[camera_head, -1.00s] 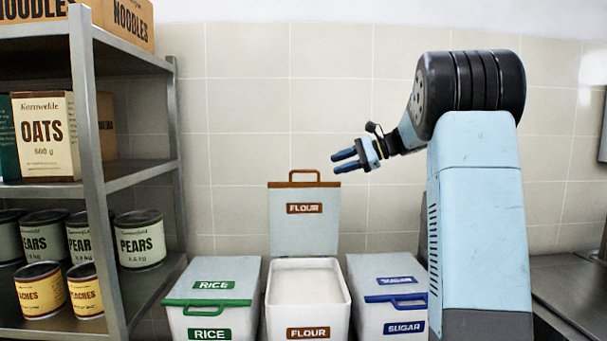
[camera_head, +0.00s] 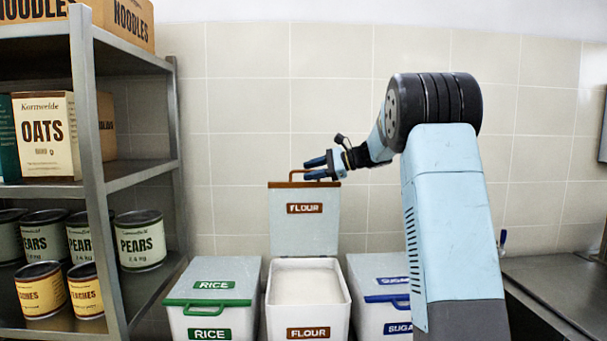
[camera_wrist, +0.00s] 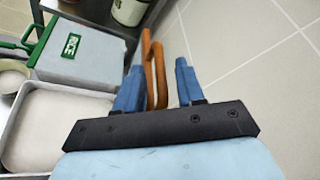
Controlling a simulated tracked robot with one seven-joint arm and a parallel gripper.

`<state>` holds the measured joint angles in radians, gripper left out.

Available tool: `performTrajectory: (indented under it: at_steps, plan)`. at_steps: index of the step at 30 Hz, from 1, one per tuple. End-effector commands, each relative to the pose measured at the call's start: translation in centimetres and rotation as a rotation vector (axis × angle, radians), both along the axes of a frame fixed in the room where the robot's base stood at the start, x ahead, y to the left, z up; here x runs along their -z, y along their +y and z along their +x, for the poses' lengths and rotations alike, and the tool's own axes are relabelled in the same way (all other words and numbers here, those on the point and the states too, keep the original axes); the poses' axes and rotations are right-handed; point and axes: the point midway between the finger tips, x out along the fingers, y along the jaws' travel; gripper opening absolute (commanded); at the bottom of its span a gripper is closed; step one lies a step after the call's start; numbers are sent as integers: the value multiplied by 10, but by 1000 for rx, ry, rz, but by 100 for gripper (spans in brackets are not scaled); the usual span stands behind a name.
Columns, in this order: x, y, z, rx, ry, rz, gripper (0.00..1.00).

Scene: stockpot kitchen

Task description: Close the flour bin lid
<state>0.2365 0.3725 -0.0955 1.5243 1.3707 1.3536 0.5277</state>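The flour bin (camera_head: 308,312) stands open with white flour in it. Its pale grey lid (camera_head: 303,225) is upright at the back of the bin, with a brown top edge and a brown loop handle (camera_head: 292,176). My gripper (camera_head: 312,168) is level with the handle and points left. In the wrist view the orange-brown handle (camera_wrist: 149,58) lies between the two blue fingers of my gripper (camera_wrist: 160,75), nearer the left one. The fingers are apart. I cannot tell whether either touches the handle. The flour (camera_wrist: 60,125) shows at the left in the wrist view.
The closed rice bin (camera_head: 212,280) with green trim stands left of the flour bin. The closed sugar bin (camera_head: 375,270) with blue trim stands right, partly behind my arm. A metal shelf (camera_head: 95,170) with cans and boxes is at left. A tiled wall (camera_head: 250,90) is behind.

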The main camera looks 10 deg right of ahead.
Motion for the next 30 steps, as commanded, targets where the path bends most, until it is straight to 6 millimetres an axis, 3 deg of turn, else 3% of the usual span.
performTrajectory:
  at_steps: [6, 18, 30]
  plan:
    - [7, 20, 10, -1, 0, -1, 38]
    - [8, 24, 13, 2, 0, -1, 38]
    - [8, 23, 13, 2, 0, -1, 1]
